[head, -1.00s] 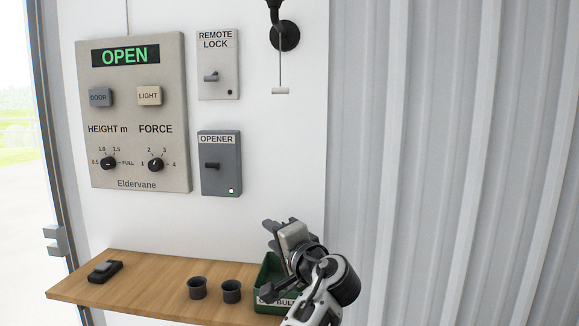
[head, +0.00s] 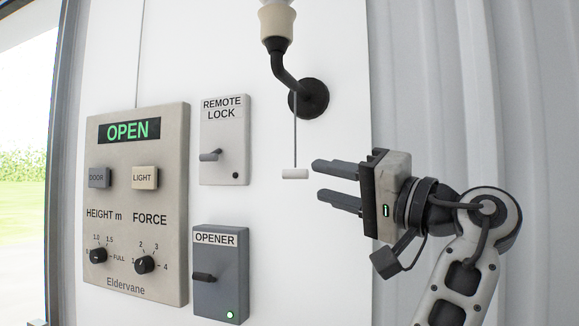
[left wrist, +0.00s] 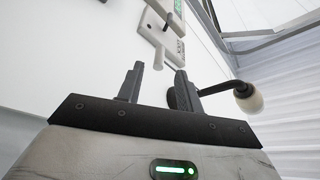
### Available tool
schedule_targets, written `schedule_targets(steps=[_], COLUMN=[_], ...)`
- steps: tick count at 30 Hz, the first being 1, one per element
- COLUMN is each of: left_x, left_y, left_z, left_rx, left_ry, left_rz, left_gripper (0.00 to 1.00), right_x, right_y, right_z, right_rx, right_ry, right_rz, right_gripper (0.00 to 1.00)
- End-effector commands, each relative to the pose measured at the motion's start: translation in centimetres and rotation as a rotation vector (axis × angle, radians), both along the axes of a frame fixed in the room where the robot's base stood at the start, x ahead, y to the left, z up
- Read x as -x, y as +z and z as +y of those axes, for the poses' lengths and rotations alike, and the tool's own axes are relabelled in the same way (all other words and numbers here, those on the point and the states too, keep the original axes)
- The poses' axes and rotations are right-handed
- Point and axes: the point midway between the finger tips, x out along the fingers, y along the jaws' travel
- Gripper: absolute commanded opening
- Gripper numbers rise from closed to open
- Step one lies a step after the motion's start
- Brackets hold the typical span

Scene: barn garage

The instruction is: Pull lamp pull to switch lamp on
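The lamp pull is a small white bar (head: 295,174) hanging on a thin cord below the wall lamp (head: 278,22). My left gripper (head: 320,180) is just right of the bar in the head view, its fingers pointing left toward it. The fingers are apart, with a gap between them, and they do not appear to touch the bar. In the left wrist view the two fingers (left wrist: 157,84) stand open, with the lamp's black arm and pale bulb end (left wrist: 248,98) to their right. My right gripper is not in view.
A remote lock box (head: 225,140) and an opener box (head: 220,285) are on the white wall left of the pull. A larger control panel (head: 140,210) reads OPEN. Corrugated metal wall (head: 520,120) is at right.

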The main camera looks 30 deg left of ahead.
Motion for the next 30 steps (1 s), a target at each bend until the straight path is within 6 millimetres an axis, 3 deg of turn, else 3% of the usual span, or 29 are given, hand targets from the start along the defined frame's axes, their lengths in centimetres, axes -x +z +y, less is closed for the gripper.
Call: schedule_targets(steps=[6, 12, 25, 26, 30], left_x=[-0.4, -0.7, -0.8, -0.8, -0.8], left_y=[1.2, 1.7, 1.8, 1.8, 1.8], left_z=[4.6, 7.3, 8.4, 8.4, 8.4], left_rx=[0.001, -0.001, 0.000, 0.000, 0.000], left_ry=[0.003, 0.001, -0.002, -0.002, -0.002], left_rz=[-0.001, 0.001, -0.001, -0.001, -0.001], left_gripper=[0.36, 0.36, 0.36, 0.33, 0.00], right_x=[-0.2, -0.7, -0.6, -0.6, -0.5], right_y=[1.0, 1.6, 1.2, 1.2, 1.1], right_z=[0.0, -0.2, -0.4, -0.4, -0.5], right_rx=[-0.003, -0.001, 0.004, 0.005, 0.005], right_ry=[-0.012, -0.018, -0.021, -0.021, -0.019], right_rz=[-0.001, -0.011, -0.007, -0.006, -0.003], right_gripper=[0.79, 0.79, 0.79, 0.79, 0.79])
